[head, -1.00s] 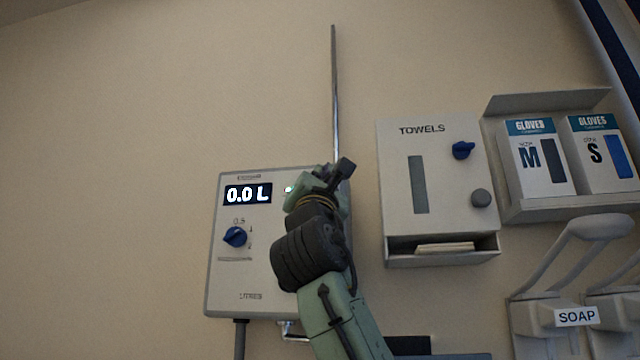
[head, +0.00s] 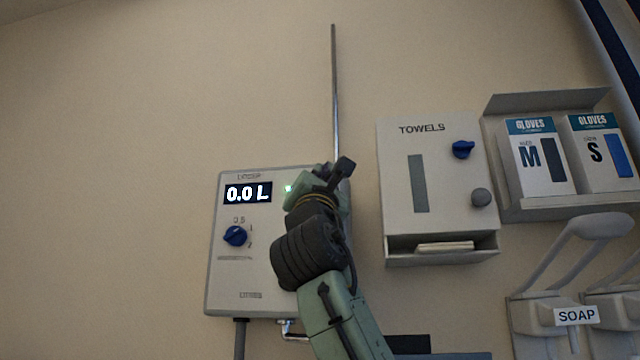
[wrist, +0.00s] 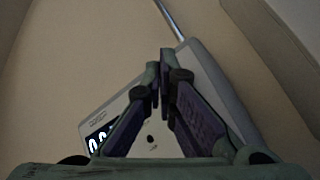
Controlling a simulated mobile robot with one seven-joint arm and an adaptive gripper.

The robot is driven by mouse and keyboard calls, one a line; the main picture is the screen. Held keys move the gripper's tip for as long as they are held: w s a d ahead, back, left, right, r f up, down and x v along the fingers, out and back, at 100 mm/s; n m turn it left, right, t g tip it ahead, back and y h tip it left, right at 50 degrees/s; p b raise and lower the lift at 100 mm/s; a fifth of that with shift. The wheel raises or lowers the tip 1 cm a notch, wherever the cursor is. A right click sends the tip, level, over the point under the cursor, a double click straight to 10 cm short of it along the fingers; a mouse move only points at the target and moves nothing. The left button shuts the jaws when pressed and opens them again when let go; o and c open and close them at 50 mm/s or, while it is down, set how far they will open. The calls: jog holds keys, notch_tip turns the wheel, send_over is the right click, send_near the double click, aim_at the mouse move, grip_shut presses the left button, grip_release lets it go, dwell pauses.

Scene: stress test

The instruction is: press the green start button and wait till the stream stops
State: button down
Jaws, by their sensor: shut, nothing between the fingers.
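The dispenser box (head: 228,282) hangs on the wall in the head view. Its display (head: 248,193) reads 0.0 L, and a small lamp (head: 288,188) beside it glows green. A blue knob (head: 235,236) sits below the display. My gripper (wrist: 163,70) is shut and empty in front of the right part of the box, its fingertips close together. The wrist view also shows part of the display (wrist: 98,140). I cannot make out the green start button; my arm covers the right side of the box. Whether the fingertips touch the box, I cannot tell.
A towel dispenser (head: 395,160) hangs to the right, with glove boxes (head: 541,165) and a soap dispenser (head: 530,310) farther right. A thin metal pipe (head: 335,95) rises above the box. A metal spout (head: 290,330) shows below it. The wall to the left is bare.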

jog(key=shift+w+p, duration=0.45)
jog(key=shift+w+d+p, duration=0.15)
jog(key=shift+w+p, duration=0.25)
jog(key=shift+w, duration=0.05)
dwell(0.8)
jog(key=shift+s, duration=0.85)
jog(key=s+b, duration=0.1)
jog(key=s, duration=0.1)
jog(key=s+a, duration=0.1)
jog(key=s, duration=0.2)
jog(key=shift+a+b, duration=0.15)
jog(key=shift+b, duration=0.2)
jog(key=shift+f, duration=0.15)
dwell(0.6)
